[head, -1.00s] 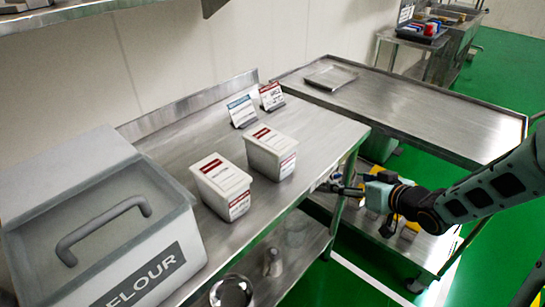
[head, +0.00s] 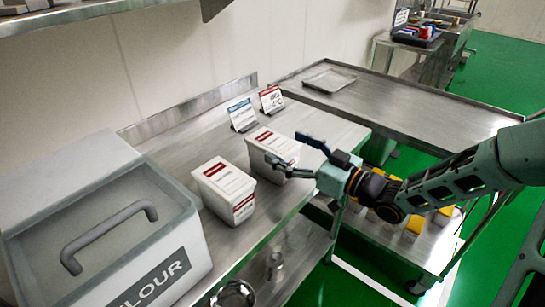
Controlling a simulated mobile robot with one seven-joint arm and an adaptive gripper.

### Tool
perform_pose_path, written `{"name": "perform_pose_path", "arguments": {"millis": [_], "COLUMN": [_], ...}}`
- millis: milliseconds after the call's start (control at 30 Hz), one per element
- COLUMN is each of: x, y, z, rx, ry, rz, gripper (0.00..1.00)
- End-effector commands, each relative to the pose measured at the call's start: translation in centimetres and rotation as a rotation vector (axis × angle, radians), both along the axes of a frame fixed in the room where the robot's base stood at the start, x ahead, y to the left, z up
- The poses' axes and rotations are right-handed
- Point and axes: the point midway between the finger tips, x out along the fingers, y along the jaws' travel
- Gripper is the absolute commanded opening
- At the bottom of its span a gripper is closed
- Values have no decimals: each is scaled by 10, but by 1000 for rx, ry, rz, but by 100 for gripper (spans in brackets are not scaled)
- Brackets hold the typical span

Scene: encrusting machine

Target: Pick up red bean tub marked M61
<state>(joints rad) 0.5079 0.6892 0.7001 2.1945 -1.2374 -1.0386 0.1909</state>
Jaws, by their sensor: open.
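Two white tubs with dark red labels stand upright on the steel table. The nearer tub (head: 222,188) is beside the flour bin, and the farther tub (head: 268,148) is up and to its right. The print on both labels is too small to read, so I cannot tell which is M61. My gripper (head: 292,154) is open at the right side of the farther tub, with its fingers apart and pointing left. One finger overlaps the tub's front right part in the picture; I cannot tell whether it touches. The gripper appears empty.
A large grey flour bin (head: 98,236) with a handle fills the left front. Two label cards, one blue (head: 241,114) and one red (head: 271,99), stand behind the tubs. A steel table (head: 420,109) with a flat tray (head: 330,80) is at the right. A shelf overhangs the upper left.

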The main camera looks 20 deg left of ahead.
Motion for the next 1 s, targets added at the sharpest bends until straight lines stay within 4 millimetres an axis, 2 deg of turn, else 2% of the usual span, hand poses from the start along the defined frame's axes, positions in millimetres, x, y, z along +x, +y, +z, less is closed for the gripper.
{"name": "perform_pose_path", "arguments": {"millis": [100, 300, 567, 1000], "x": [2, 11, 13, 13], "y": [20, 42, 44, 43], "z": [-2, -2, -2, -2], "rx": [1, 0, -1, -1], "ry": [-1, 0, 0, 0], "rz": [5, 2, 1, 1], "gripper": [78, 78, 78, 31]}}
